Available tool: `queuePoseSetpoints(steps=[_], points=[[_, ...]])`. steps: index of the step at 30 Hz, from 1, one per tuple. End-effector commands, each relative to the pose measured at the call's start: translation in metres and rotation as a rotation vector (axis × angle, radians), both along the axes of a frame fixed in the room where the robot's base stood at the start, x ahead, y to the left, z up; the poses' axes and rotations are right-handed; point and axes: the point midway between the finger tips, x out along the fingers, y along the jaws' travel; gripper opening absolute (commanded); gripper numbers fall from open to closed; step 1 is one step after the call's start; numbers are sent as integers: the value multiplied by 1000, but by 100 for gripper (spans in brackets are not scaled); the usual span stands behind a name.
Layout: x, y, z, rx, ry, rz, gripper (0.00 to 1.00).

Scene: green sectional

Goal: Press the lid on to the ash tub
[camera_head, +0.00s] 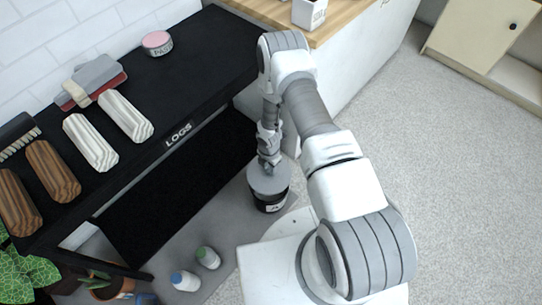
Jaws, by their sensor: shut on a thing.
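The ash tub (271,201) is a dark cylinder with a white label, standing on the grey mat on the floor, left of my base. A grey round lid (268,181) is at its top. From this angle I cannot tell whether the lid is seated or only resting there. My gripper (269,164) points down over the lid and is shut on it near its middle. My wrist hides the far side of the lid, and the fingertips are small in the view.
A black shelf (190,95) marked LOGS holds several wood pieces, a brush, a dustpan and a round tin (157,43). Two small bottles (208,257) (185,281) stand on the mat (228,228). Potted plants are at the lower left. The carpet at right is clear.

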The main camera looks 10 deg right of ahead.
Motion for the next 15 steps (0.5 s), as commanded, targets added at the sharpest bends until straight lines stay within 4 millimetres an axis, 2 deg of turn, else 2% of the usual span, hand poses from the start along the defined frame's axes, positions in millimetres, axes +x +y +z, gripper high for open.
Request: queuePoseSetpoints(steps=[8, 15], points=[[-2, 1, -14, 1, 0, 28, 0], [-2, 1, -34, 1, 0, 25, 0]])
